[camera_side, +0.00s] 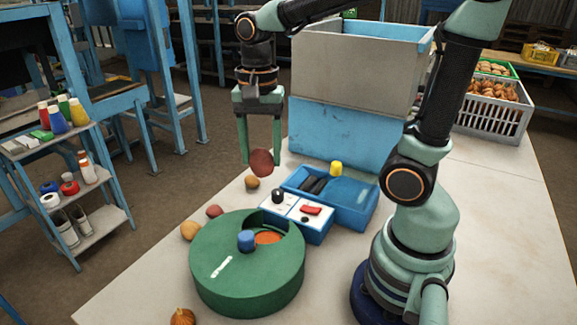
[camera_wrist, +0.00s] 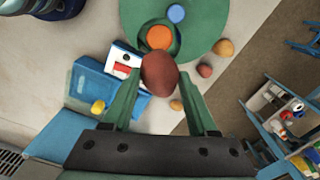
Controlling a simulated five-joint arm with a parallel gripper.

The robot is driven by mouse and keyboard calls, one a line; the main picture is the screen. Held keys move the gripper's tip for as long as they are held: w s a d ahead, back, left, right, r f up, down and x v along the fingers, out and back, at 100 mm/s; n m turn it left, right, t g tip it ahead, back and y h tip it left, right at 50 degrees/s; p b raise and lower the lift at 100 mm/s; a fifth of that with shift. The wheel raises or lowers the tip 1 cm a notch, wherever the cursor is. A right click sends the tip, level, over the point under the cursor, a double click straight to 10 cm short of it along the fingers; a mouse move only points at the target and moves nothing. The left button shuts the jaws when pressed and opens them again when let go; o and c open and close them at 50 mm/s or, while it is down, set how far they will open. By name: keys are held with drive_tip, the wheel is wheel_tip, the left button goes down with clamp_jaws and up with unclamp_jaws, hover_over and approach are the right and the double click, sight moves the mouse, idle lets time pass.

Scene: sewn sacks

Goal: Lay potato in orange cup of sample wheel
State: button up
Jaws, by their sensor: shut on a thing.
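A reddish-brown potato (camera_side: 261,163) is held between the green fingertips of my gripper (camera_side: 263,160), in the air above the table; it also shows in the wrist view (camera_wrist: 159,75). The sample wheel (camera_side: 247,279) is a green round drum with a blue knob (camera_side: 246,240) on top, standing lower and nearer the side camera than my gripper. A cutout in its cover shows the orange cup (camera_side: 268,238). Other cups are hidden.
A white-topped control box (camera_side: 297,211) with a black knob and red switch adjoins the wheel. Behind it is a blue tray (camera_side: 349,199). Loose potatoes (camera_side: 190,230) lie left of and behind the wheel, and an onion (camera_side: 183,317) in front. A large bin (camera_side: 350,120) stands behind.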

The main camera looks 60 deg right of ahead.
sight(259, 152)
wheel_tip(259, 152, down, 20)
drive_tip(key=shift+r, duration=0.25)
idle(0.3)
drive_tip(key=shift+f, duration=0.15)
drive_tip(key=o, duration=1.1)
drive_tip(key=r+n+t, duration=0.1)
drive_tip(key=r+n, duration=0.2)
drive_tip(key=r, duration=0.4)
drive_tip(key=r+n+t, duration=0.2)
drive_tip(key=r+n, duration=0.2)
drive_tip(key=r, duration=0.3)
drive_tip(key=s+r+n+t, duration=0.1)
drive_tip(key=r+n, duration=0.3)
drive_tip(key=r, duration=0.3)
drive_tip(key=shift+a+r+t, duration=0.2)
drive_tip(key=shift+t, duration=0.2)
drive_tip(key=shift+s+r+n+t, duration=0.2)
drive_tip(key=shift+r+n+t, duration=0.3)
drive_tip(key=shift+n, duration=0.7)
